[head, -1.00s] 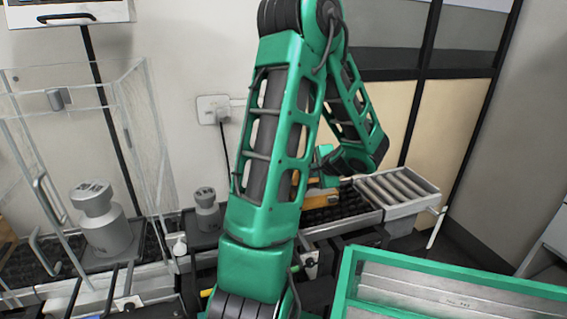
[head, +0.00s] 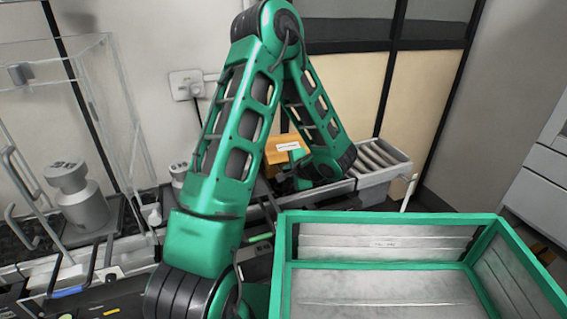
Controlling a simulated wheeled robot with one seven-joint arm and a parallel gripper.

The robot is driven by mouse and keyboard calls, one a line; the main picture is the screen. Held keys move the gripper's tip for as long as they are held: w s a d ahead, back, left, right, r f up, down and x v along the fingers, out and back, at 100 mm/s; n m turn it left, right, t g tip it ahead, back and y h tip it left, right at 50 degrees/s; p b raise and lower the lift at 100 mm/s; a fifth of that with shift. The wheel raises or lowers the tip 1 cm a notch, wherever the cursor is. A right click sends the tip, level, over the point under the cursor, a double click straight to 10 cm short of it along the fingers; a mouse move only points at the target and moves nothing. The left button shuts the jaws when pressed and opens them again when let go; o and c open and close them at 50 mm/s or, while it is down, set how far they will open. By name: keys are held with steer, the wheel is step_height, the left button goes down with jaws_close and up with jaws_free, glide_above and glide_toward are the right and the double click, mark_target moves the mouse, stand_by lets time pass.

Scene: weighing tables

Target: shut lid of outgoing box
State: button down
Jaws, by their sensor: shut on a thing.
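An orange-brown box part with a white label, which looks like the outgoing box's lid (head: 285,147), stands tilted up on the far bench, left of the roller track. My arm's forearm hides much of it and most of the box below. The green end of my gripper (head: 299,174) shows only in part, against the near side of the lid. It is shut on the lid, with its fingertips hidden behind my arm.
A roller track (head: 381,155) ends the bench on the right. A clear draught shield (head: 112,110) and a grey weight (head: 80,203) stand at left. A green-framed tray (head: 390,217) with bare grey panels fills the lower right.

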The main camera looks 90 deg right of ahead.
steer(key=shift+s, duration=0.1)
stand_by(0.3)
steer(key=c, duration=1.8)
jaws_free()
steer(key=shift+c, duration=0.2)
steer(key=v, duration=1)
steer(key=shift+a+r, duration=0.25)
steer(key=shift+r, duration=0.05)
